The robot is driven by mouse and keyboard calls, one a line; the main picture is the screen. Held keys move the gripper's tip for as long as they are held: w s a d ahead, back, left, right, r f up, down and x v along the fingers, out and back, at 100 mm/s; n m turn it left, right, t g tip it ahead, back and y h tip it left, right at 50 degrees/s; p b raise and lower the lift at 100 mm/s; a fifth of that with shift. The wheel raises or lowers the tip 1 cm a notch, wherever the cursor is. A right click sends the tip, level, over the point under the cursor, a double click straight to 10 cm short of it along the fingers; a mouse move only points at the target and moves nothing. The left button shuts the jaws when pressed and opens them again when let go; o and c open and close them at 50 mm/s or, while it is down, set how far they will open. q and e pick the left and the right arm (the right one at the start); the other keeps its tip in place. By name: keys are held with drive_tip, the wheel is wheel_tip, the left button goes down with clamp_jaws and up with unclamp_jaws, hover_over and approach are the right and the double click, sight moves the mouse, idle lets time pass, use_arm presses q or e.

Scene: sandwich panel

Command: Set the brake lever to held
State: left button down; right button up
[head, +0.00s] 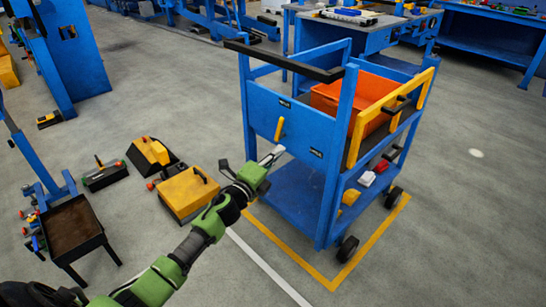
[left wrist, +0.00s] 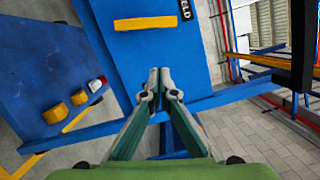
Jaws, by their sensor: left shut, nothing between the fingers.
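The brake lever (head: 279,129) is a short yellow bar on the blue end panel of a cart. In the head view it stands nearly upright, its top end pointing towards a small dark label (head: 284,103). In the left wrist view the lever (left wrist: 145,23) lies across the top, its right end beside a label (left wrist: 185,9) of which "ELD" shows. My left gripper (head: 276,154) is shut and empty, just below the lever in the head view. Its fingertips also show in the left wrist view (left wrist: 158,76), apart from the lever. My right gripper is out of view.
A second label (head: 316,153) sits lower right on the panel. The cart has a black handle (head: 283,61), an orange bin (head: 340,97) and a lower shelf (head: 295,192). A yellow-topped box (head: 187,192) stands on the floor left of my gripper.

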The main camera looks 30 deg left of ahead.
use_arm(q)
drive_tip(key=shift+s+a+f, duration=0.1)
drive_tip(key=shift+s, duration=1.3)
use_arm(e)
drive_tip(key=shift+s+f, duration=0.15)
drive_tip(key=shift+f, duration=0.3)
